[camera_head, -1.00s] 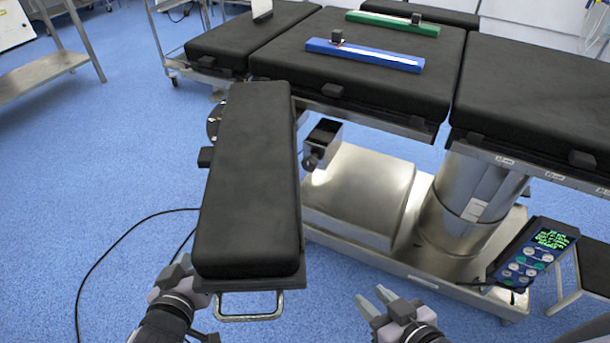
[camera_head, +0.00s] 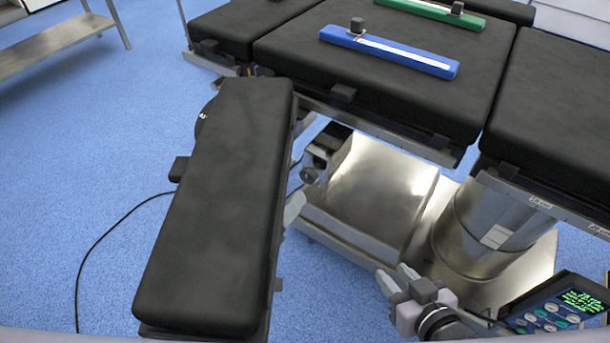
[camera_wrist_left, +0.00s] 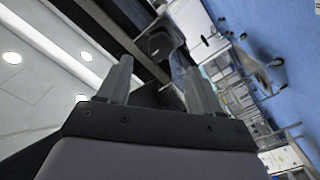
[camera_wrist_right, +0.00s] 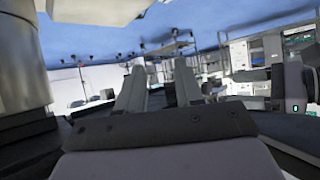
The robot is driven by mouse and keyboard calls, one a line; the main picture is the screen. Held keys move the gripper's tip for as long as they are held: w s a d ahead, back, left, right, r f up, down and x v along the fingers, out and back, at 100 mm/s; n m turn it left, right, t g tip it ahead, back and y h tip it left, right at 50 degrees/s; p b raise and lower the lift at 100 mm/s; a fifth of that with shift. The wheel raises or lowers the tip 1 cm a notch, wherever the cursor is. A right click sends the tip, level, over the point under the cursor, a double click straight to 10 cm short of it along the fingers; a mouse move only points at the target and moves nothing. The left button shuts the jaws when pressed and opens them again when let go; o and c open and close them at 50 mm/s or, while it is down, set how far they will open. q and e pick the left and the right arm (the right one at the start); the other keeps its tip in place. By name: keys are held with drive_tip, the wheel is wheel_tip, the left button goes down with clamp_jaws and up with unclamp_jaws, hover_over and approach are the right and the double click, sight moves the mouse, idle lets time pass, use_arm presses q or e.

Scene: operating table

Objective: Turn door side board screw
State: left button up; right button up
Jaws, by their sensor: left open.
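The door side board is the long black padded board (camera_head: 215,210) at the left of the head view, angled out from the table. A dark knob-like screw (camera_head: 310,172) shows beside its right edge, under the table. My left gripper (camera_head: 293,208) is mostly hidden by the board; a grey finger shows just below the knob. In the left wrist view its two fingers (camera_wrist_left: 152,65) stand apart. I cannot tell whether they touch the screw. My right gripper (camera_head: 398,280) is open and empty in front of the metal base; its fingers also stand apart in the right wrist view (camera_wrist_right: 158,75).
The black table top (camera_head: 390,75) carries a blue bar (camera_head: 390,52) and a green bar (camera_head: 430,12). The metal base (camera_head: 370,190) and column (camera_head: 490,225) stand below. A control panel (camera_head: 565,305) is at the lower right. A cable (camera_head: 95,235) lies on the blue floor at left.

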sight(305, 177)
use_arm(q)
drive_tip(key=shift+b+x, duration=0.7)
drive_tip(key=shift+x, duration=2.5)
drive_tip(key=c, duration=1.1)
